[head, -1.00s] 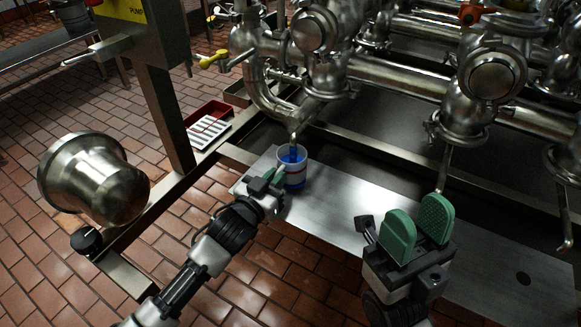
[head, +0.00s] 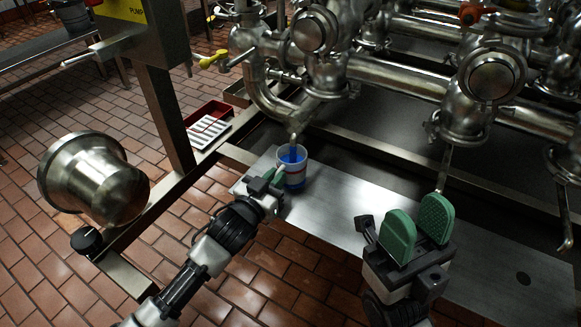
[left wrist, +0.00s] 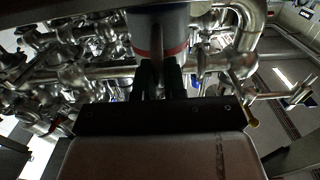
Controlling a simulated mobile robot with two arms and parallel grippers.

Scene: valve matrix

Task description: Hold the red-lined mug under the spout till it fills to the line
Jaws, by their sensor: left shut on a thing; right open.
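The mug (head: 293,179) stands upright under the spout (head: 294,139) in the head view, with blue liquid showing at its top and a thin red line on its wall. The exact level against the line is too small to tell. My left gripper (head: 277,178) is shut on the mug from its left side. In the left wrist view the mug (left wrist: 160,25) fills the top middle, with a red band, above the dark fingers (left wrist: 160,80). My right gripper (head: 418,227) is open and empty, with green pads, at the lower right.
A metal plate (head: 345,205) lies below the mug and pipes. Steel pipes and valves (head: 400,75) crowd the upper right. A yellow-handled valve (head: 214,59) is left of the spout. A red tray (head: 208,118) sits behind left. Brick floor is open at lower left.

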